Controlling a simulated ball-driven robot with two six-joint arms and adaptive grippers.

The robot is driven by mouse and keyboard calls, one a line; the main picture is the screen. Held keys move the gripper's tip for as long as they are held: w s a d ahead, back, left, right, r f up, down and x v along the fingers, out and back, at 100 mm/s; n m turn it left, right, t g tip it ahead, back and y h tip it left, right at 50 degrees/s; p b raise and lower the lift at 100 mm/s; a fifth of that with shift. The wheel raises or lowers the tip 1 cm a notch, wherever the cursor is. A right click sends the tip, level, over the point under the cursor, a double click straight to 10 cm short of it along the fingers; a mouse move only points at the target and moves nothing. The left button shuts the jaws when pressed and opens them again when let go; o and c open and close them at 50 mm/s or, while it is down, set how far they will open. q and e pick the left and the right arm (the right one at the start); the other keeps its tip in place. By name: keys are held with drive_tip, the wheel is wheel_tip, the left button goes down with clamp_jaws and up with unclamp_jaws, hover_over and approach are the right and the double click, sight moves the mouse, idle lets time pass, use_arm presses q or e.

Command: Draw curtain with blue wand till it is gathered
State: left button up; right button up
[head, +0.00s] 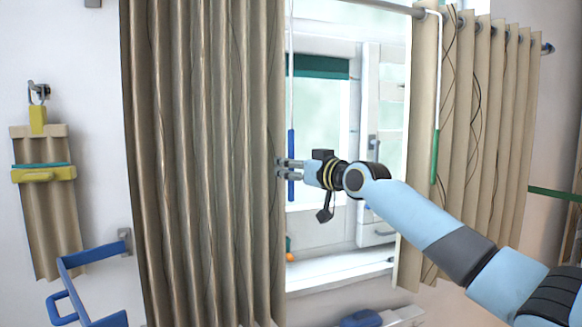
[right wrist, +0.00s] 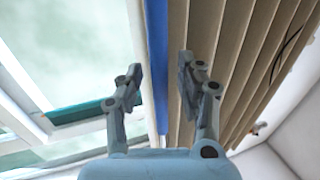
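The brown curtain (head: 200,150) with the blue wand hangs in folds left of the window. Its blue wand (head: 291,150) hangs upright from a thin white rod at the curtain's right edge. My right gripper (head: 283,168) is at the lower part of the wand, fingers pointing left toward the curtain. In the right wrist view the fingers of my right gripper (right wrist: 160,75) are apart, and the blue wand (right wrist: 157,40) shows between them, closer to the left finger. I cannot tell whether a finger touches it. My left gripper is not in view.
A second beige curtain (head: 485,130) with a green wand (head: 434,157) hangs at the right, behind my right arm. The window (head: 320,110) and its sill (head: 340,268) lie between the curtains. A blue wall bracket (head: 75,260) is at the lower left.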

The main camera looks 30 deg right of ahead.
clamp_jaws()
drive_tip(key=shift+w+f, duration=0.1)
idle(0.3)
